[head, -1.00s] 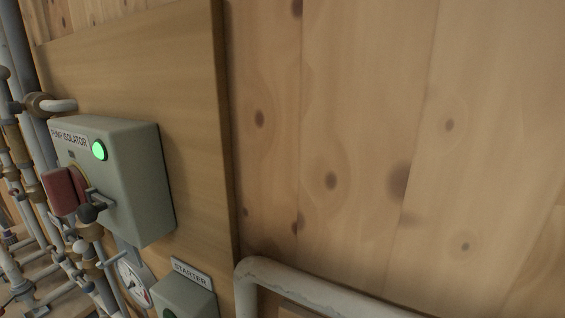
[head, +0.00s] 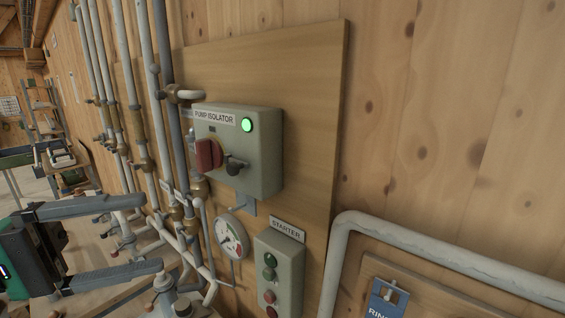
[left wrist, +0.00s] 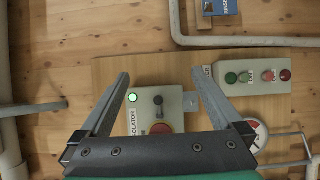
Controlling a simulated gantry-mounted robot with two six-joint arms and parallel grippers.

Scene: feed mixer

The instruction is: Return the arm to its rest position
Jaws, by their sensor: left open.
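My left gripper (head: 150,234) comes in at the lower left of the head view. Its two grey fingers are spread wide with nothing between them. In the left wrist view, the open fingers (left wrist: 158,88) frame the pump isolator box in the picture; in the head view the gripper stands to the left of that box, apart from it. The pump isolator (head: 262,165) is a grey-green box with a lit green lamp (head: 247,125), a red knob (head: 208,154) and a small dark lever. My right gripper is in neither view.
The starter box (head: 290,262) with its buttons and a round gauge (head: 231,238) sit below the isolator. Vertical pipes (head: 150,60) with valves run left of the board. A bent white pipe (head: 440,255) runs at lower right, above a blue tag (head: 386,300).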

